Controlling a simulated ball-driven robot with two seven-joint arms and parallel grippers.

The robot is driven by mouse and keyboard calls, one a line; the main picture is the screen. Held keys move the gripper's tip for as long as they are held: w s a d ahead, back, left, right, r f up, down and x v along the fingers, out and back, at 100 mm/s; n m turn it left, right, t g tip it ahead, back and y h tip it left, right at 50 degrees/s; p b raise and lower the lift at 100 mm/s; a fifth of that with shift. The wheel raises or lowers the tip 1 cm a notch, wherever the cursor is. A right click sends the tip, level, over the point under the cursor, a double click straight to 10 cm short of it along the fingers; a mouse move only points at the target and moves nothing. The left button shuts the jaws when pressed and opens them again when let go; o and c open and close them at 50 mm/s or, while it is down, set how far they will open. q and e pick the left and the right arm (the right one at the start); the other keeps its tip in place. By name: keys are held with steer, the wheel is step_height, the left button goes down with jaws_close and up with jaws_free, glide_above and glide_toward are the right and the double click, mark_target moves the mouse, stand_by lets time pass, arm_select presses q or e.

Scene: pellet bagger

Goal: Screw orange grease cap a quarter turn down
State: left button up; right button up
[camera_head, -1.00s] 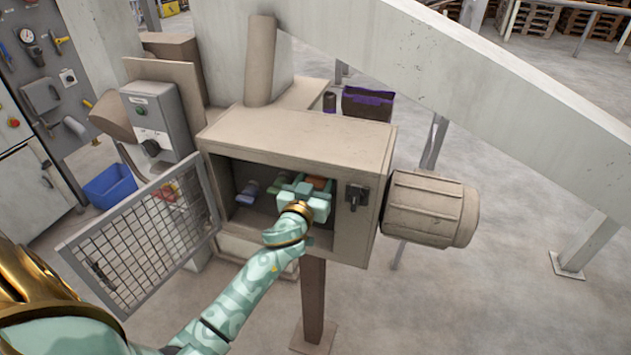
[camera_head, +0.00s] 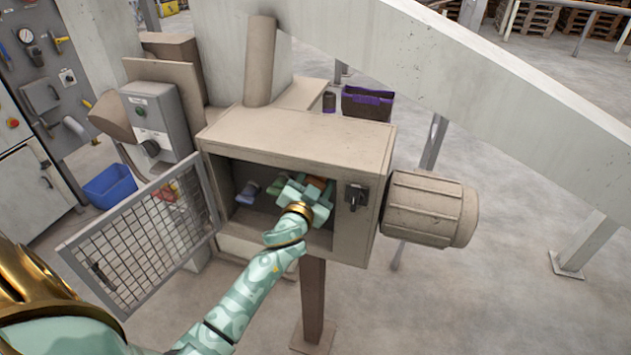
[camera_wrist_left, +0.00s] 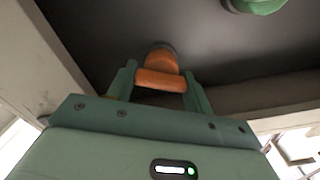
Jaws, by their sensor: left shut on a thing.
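The orange grease cap (camera_wrist_left: 160,78) sits between the two fingers of my left gripper (camera_wrist_left: 159,84) in the left wrist view. The fingers are shut on it, one on each side. In the head view my left gripper (camera_head: 309,192) reaches into the open front of the beige housing (camera_head: 300,133), and only a small orange part of the cap (camera_head: 317,182) shows behind it. A green cap (camera_wrist_left: 257,4) shows at the top of the left wrist view. A green cap (camera_head: 277,187) and a blue-purple cap (camera_head: 248,193) sit to the left of the gripper in the head view. My right gripper is not in view.
The mesh door (camera_head: 145,240) stands open at the left of the housing. A black latch (camera_head: 356,196) is on the housing front, right of the opening. A ribbed motor (camera_head: 431,208) juts out at the right. A grey control box (camera_head: 160,122) stands at the left.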

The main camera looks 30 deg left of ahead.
arm_select(q)
steer(key=m, duration=0.6)
steer(key=shift+d+f, duration=0.1)
steer(key=m, duration=0.6)
steer(key=shift+f, duration=0.15)
steer(key=shift+m, duration=0.4)
steer(key=o, duration=1)
